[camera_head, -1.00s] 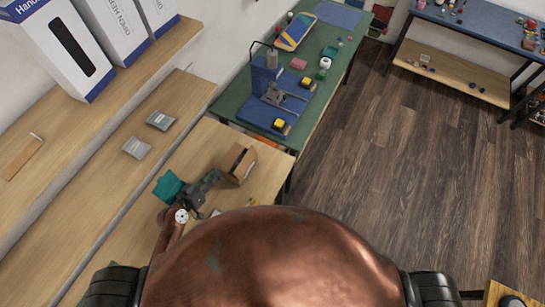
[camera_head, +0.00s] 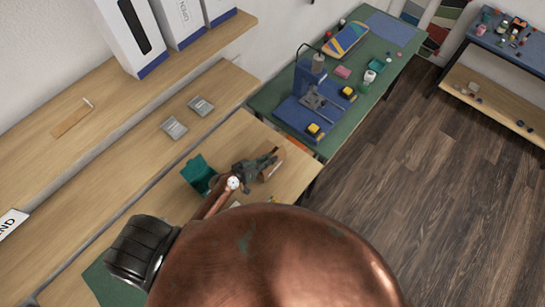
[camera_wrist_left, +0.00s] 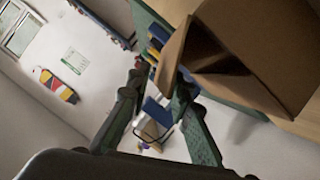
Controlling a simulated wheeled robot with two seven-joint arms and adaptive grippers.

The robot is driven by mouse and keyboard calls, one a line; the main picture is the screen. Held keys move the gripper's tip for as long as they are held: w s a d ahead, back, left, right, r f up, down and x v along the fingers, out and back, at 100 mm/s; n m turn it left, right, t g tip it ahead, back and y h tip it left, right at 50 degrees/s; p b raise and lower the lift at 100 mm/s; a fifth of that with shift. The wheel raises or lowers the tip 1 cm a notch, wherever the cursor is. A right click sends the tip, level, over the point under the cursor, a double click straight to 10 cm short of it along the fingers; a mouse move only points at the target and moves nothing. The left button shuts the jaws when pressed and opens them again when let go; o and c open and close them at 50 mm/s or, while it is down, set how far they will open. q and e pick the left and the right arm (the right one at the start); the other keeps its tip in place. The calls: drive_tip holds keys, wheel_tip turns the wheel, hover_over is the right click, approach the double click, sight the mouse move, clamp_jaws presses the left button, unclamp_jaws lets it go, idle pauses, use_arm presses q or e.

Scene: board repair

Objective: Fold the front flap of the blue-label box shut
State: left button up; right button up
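A brown cardboard box (camera_head: 277,163) stands on the wooden table, and it shows large at the upper right of the left wrist view (camera_wrist_left: 265,45). A raised brown flap (camera_wrist_left: 171,58) stands out from its near side. No blue label is visible. My left gripper (camera_head: 268,160) is at the box's left side and hides part of it in the head view. In the left wrist view the left gripper (camera_wrist_left: 160,80) has its fingers spread, with the flap's lower end between or just beyond the tips; contact is unclear. My right gripper is not in view.
A teal container (camera_head: 198,174) stands left of the left gripper. Two small grey packets (camera_head: 174,128) lie on the wooden shelf behind. A green workbench (camera_head: 375,60) with a blue press (camera_head: 310,90) adjoins the table beyond the box.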

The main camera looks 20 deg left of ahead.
use_arm(q)
drive_tip(key=shift+x, duration=0.8)
drive_tip(key=shift+c, duration=0.5)
clamp_jaws()
